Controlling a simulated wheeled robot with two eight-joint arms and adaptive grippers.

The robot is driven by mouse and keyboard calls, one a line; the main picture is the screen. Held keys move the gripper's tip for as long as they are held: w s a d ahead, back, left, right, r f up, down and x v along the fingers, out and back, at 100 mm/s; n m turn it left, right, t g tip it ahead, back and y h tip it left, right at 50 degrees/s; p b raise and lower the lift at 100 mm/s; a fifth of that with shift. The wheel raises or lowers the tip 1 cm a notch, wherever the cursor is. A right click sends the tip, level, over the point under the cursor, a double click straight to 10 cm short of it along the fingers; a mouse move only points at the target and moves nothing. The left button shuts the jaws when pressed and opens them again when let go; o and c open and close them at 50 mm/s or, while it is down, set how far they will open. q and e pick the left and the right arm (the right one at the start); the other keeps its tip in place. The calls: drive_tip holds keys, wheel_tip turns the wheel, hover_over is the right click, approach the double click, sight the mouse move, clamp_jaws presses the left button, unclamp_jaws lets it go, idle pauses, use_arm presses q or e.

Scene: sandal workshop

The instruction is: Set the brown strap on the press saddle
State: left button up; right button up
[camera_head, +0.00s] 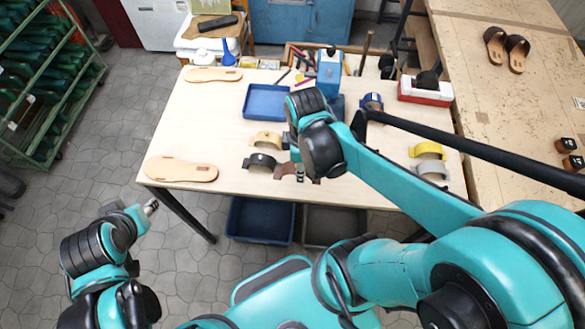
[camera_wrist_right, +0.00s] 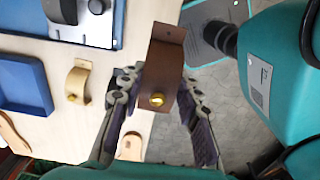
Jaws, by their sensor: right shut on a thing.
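The brown strap (camera_wrist_right: 165,72) is in my right gripper (camera_wrist_right: 155,105), between its two fingers in the right wrist view. It is a curved band with a brass stud near one end. In the head view the brown strap (camera_head: 286,171) shows partly beside my right gripper (camera_head: 300,172), low near the table's front edge. The blue press (camera_head: 329,72) stands farther back, partly hidden by my right arm.
A tan strap (camera_head: 266,139) and a black strap (camera_head: 260,161) lie left of my right gripper. A blue tray (camera_head: 266,102) is behind them. A yellow strap (camera_head: 427,149) and grey strap (camera_head: 432,168) are at right. A sole (camera_head: 181,169) lies at front left.

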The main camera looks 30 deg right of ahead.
drive_tip(key=w+d+p, duration=0.2)
drive_tip(key=w+d, duration=0.1)
drive_tip(key=d, duration=0.1)
drive_tip(key=w+d+p, duration=0.2)
drive_tip(key=w+d, duration=0.1)
drive_tip(key=d, duration=0.2)
drive_tip(key=w+d+p, duration=0.2)
drive_tip(key=w+d, duration=0.2)
drive_tip(key=d, duration=0.1)
drive_tip(key=shift+d+r, duration=0.15)
drive_tip(key=shift+d, duration=0.1)
drive_tip(key=shift+d+f, duration=0.1)
drive_tip(key=shift+f, duration=0.15)
wheel_tip(320, 180, down, 6)
drive_tip(key=b, duration=0.4)
drive_tip(key=shift+r, duration=0.25)
drive_tip(key=shift+f+b, duration=1)
drive_tip(key=shift+b, duration=0.15)
drive_tip(key=shift+f+b, duration=0.25)
drive_tip(key=shift+b, duration=0.05)
drive_tip(key=o, duration=1)
drive_tip(key=o, duration=0.4)
